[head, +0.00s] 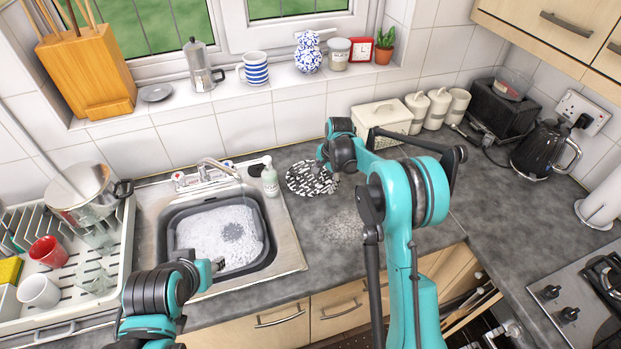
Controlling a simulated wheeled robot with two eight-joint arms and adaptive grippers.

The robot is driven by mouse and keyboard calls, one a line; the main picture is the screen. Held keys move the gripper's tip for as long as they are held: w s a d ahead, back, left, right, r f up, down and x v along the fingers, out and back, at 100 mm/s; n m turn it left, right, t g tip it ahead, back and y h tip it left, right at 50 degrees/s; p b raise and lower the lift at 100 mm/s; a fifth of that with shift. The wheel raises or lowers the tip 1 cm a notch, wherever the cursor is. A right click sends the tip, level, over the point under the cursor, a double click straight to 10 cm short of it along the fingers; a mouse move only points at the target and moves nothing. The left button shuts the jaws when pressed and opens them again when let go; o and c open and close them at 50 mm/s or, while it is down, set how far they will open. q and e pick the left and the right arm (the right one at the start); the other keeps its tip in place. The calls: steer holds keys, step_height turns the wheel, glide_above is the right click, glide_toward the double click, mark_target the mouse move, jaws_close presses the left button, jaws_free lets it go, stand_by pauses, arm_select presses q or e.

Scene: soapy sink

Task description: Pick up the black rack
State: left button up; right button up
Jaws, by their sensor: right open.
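No plainly black rack stands out to me. A round black-and-white patterned mat (306,180) lies flat on the worktop right of the sink. A pale dish rack (122,262) with dark slots stands at the far left. My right gripper (326,164) is open, above or just behind the mat's right side; its fingers are small and partly hidden by my wrist. My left gripper (219,265) is at the sink's front edge, low over the basin rim, too small to tell whether its jaws are apart.
The sink basin (262,205) holds soapy water, with a soap bottle (269,178) to its right. A white bin (381,115), canisters (438,105), toaster (503,108) and kettle (543,148) line the back right. The worktop (500,215) in front of them is clear.

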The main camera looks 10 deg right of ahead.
mark_target(322, 189)
steer(key=f, duration=0.2)
steer(key=w+f, duration=0.1)
steer(key=shift+a+f, duration=0.2)
steer(key=shift+f, duration=0.2)
steer(key=c, duration=1.3)
steer(key=shift+c, duration=0.4)
